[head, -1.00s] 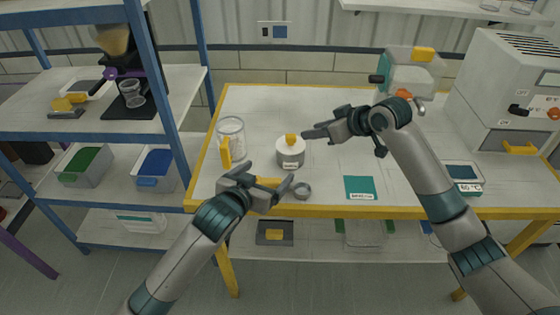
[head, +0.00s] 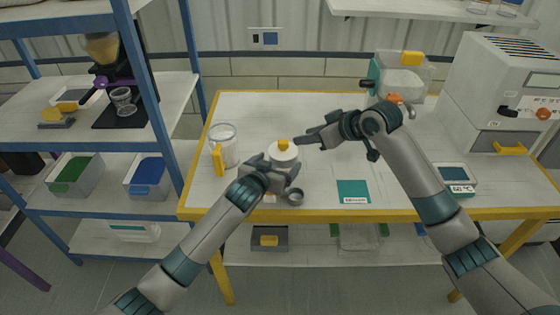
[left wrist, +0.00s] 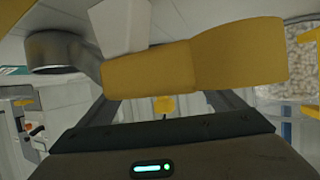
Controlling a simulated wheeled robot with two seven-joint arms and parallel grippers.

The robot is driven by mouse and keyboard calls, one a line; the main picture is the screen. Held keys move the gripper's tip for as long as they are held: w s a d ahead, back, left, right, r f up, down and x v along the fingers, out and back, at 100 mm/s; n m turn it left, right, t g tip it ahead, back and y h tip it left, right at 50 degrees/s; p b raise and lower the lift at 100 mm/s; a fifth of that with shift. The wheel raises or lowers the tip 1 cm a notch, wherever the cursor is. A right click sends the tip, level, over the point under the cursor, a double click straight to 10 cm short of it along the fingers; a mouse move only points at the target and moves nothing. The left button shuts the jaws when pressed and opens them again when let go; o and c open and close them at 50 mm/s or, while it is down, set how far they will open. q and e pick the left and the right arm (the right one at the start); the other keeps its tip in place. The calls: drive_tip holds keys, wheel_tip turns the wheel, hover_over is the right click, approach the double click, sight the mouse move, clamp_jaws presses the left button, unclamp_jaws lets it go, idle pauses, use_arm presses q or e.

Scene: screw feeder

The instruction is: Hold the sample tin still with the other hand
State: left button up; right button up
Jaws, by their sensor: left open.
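The sample tin (head: 284,158) is a round white tin with a yellow knob on its lid, upright on the table in the head view. My left gripper (head: 277,170) is open at its near side, with one finger to each side of its front and partly covering it; contact is unclear. My right gripper (head: 308,141) is just right of the tin, pointing at it; its finger gap is unclear. In the left wrist view a yellow bar (left wrist: 190,68) and a grey metal cup (left wrist: 60,52) cross in front of my left fingers.
A clear jar (head: 228,140) with a yellow handle stands left of the tin. The small metal cup (head: 295,197) lies close to my left gripper, near the table's yellow front edge. A teal label card (head: 353,190) lies to the right. The table behind the tin is clear.

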use_arm(q)
drive_tip(key=shift+x, duration=1.15)
drive_tip(key=shift+c, duration=0.3)
drive_tip(key=c, duration=1.2)
drive_tip(key=shift+f, duration=0.15)
